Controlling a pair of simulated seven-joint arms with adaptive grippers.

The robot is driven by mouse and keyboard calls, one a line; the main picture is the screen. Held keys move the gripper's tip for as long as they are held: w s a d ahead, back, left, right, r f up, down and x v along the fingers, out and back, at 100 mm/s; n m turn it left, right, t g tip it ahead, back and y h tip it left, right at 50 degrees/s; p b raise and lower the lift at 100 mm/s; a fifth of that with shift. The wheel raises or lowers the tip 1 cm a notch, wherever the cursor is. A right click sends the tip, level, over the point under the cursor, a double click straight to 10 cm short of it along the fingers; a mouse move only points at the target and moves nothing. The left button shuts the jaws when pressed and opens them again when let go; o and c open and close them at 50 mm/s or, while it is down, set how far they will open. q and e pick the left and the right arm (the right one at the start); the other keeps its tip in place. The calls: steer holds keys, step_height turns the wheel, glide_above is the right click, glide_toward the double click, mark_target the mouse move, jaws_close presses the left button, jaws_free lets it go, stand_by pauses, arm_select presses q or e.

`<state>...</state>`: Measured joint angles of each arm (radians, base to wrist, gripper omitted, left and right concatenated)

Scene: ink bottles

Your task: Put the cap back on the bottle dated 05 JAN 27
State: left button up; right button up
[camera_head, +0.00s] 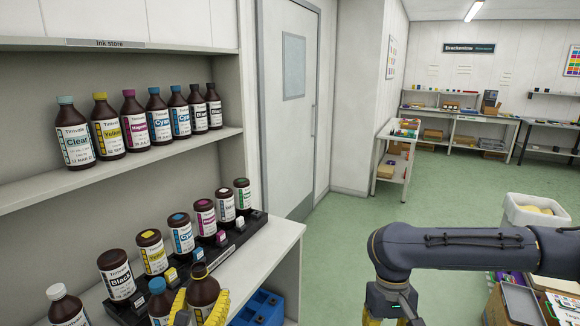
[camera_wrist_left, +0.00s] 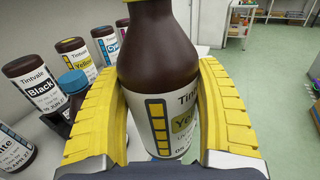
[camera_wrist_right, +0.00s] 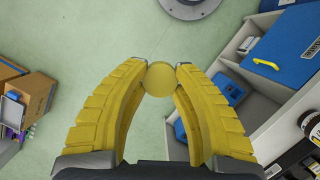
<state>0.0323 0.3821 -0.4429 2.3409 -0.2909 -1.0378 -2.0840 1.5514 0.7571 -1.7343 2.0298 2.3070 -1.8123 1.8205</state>
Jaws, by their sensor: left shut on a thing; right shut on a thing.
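My left gripper (camera_head: 203,312) is shut on a brown bottle (camera_head: 203,289) with a yellow-banded Yellow label, held upright at the shelf's front. The left wrist view shows this bottle (camera_wrist_left: 158,60) between both yellow fingers; its date is partly cut off and I cannot read it fully. A little yellow shows at its neck, and its top is out of that view. My right gripper (camera_wrist_right: 160,78) is shut on a round yellow cap (camera_wrist_right: 158,78) at its fingertips, away from the bottle. In the head view, the right fingertips are below the frame.
More bottles line the upper shelf (camera_head: 120,169). A blue crate (camera_head: 262,308) sits below right.

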arm_select(q)
steer(key=shift+d, duration=0.1)
steer(key=d+f+m+g+h, duration=0.4)
steer(key=d+m+h, duration=0.4)
steer(key=d+h, duration=0.3)
steer(key=shift+s+d+f+h, duration=0.25)
steer(key=shift+s+d, duration=0.2)
steer(key=shift+d, duration=1.45)
arm_select(e)
steer(key=shift+n, duration=0.5)
steer(key=w+a+r, duration=0.2)
steer(key=a, duration=0.2)
steer(key=w+a+r, duration=0.2)
steer(key=a+r, duration=0.1)
steer(key=a, duration=0.1)
steer(key=w+a+r, duration=0.2)
steer(key=a+r, duration=0.1)
steer(key=a, duration=0.1)
steer(key=shift+a, duration=0.3)
steer(key=w+a+r+m, duration=0.2)
steer(key=a+r, duration=0.6)
steer(key=a, duration=0.5)
steer(key=shift+w+r+m, duration=0.3)
steer(key=shift+w+r, duration=0.1)
steer(key=shift+w, duration=0.15)
steer(key=shift+w+r+m+y, duration=0.15)
steer(key=shift+m+y, duration=0.15)
steer(key=shift+d, duration=0.15)
